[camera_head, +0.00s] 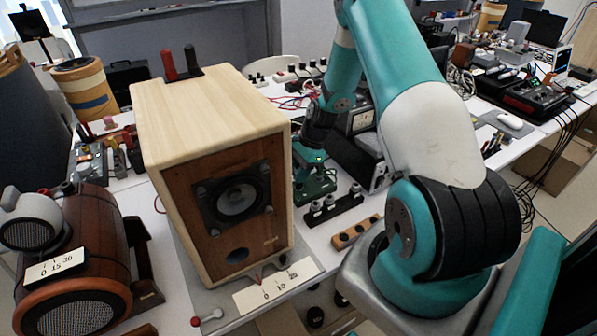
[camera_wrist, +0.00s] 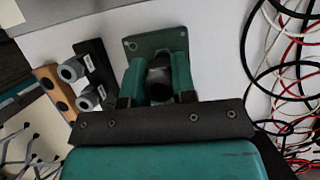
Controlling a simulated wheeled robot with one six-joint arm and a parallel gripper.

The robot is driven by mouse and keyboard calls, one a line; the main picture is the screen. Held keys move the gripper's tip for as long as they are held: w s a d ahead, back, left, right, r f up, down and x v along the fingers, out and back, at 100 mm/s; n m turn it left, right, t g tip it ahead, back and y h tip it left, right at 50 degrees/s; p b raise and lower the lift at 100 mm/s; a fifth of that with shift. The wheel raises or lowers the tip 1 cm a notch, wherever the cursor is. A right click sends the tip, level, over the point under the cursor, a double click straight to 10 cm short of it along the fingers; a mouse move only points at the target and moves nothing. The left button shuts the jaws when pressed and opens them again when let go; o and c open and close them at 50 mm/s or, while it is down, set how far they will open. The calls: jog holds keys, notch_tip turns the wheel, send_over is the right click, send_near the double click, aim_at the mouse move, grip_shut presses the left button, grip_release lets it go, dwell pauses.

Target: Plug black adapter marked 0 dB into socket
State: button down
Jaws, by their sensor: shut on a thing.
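My gripper (camera_head: 312,172) points down behind the black rack, to the right of the wooden speaker (camera_head: 215,170). In the wrist view, its two teal fingers (camera_wrist: 158,72) are shut on a dark round piece, which looks like the black adapter (camera_wrist: 160,88). No 0 dB mark is readable. A green plate (camera_wrist: 143,43) with a small corner hole lies just beyond the fingertips. I cannot tell whether the held piece touches it, and no socket opening shows clearly. The black rack (camera_head: 346,205) beside it holds grey cylindrical adapters (camera_wrist: 71,71).
A wooden block with holes (camera_head: 357,231) lies in front of the rack. A dark meter box (camera_head: 358,150) stands close behind the gripper. Red, white and black cables (camera_wrist: 285,70) lie loose on the right in the wrist view. A numbered card (camera_head: 277,287) lies before the speaker.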

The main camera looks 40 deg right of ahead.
jog(key=shift+f+b, duration=0.5)
jog(key=shift+f, duration=0.4)
jog(key=c, duration=0.8)
grip_release()
jog(key=shift+c, duration=0.2)
jog(key=shift+r, duration=0.15)
jog(key=shift+r+p, duration=3.2)
jog(key=shift+r, duration=0.5)
